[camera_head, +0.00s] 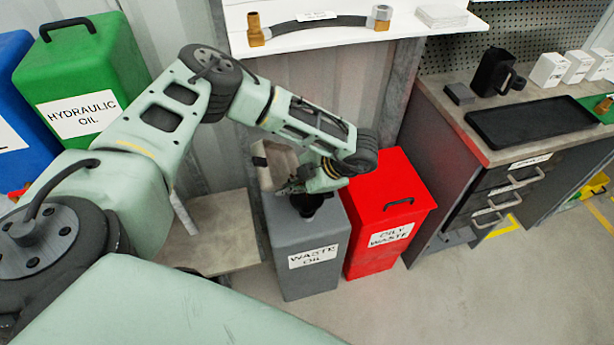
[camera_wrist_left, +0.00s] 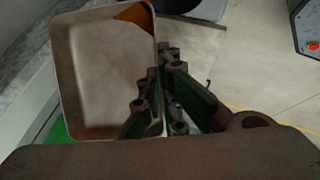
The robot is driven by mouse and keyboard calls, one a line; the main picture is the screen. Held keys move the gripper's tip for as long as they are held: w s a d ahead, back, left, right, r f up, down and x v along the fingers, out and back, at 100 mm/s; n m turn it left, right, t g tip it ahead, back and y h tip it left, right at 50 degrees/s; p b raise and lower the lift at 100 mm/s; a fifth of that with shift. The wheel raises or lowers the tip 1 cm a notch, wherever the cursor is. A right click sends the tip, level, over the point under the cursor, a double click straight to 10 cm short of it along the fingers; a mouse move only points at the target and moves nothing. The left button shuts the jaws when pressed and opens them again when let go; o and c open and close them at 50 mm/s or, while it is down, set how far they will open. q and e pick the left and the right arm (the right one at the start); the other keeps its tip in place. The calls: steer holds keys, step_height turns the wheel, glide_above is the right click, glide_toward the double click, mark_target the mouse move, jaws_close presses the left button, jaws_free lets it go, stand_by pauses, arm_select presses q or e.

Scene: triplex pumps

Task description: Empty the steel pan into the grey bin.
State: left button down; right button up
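The steel pan (camera_head: 274,166) is held in the air at the back left of the grey bin's top, and it looks tilted. My left gripper (camera_head: 300,184) is shut on one side wall of it. In the left wrist view the pan (camera_wrist_left: 100,75) shows its open inside, with a brown patch in the upper right corner. The grey bin (camera_head: 312,267), labelled WASTE OIL, stands on the floor below the gripper. A black funnel-like opening (camera_head: 308,204) shows on its top, partly hidden by the gripper. My right gripper is not in view.
A red OILY WASTE bin (camera_head: 392,225) stands close to the right of the grey bin. A low bench (camera_head: 222,232) is to its left. A white shelf (camera_head: 350,38) with a hose is behind. A workbench (camera_head: 440,92) with a black tray (camera_head: 530,120) is at right.

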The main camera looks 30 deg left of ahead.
arm_select(q)
steer(key=shift+w+d+f+g+y+b, duration=0.3)
steer(key=shift+y+b, duration=0.2)
steer(key=shift+b, duration=0.4)
stand_by(0.6)
steer(key=shift+w+d+r+g+y+b, duration=0.1)
steer(key=shift+w+d+g+y+b, duration=0.35)
steer(key=shift+b, duration=0.5)
steer(key=shift+w+d+r+g+y+b, duration=0.15)
steer(key=shift+d+y+b, duration=0.15)
steer(key=shift+y+b, duration=0.5)
stand_by(1.6)
steer(key=shift+d+m+g, duration=0.3)
stand_by(0.8)
steer(key=shift+w+d+y, duration=0.3)
steer(key=shift+d+y, duration=0.1)
steer(key=shift+y, duration=0.35)
stand_by(0.9)
steer(key=shift+a, duration=0.1)
steer(key=shift+s+a+h, duration=0.5)
steer(key=shift+a+h, duration=0.2)
steer(key=shift+h, duration=0.3)
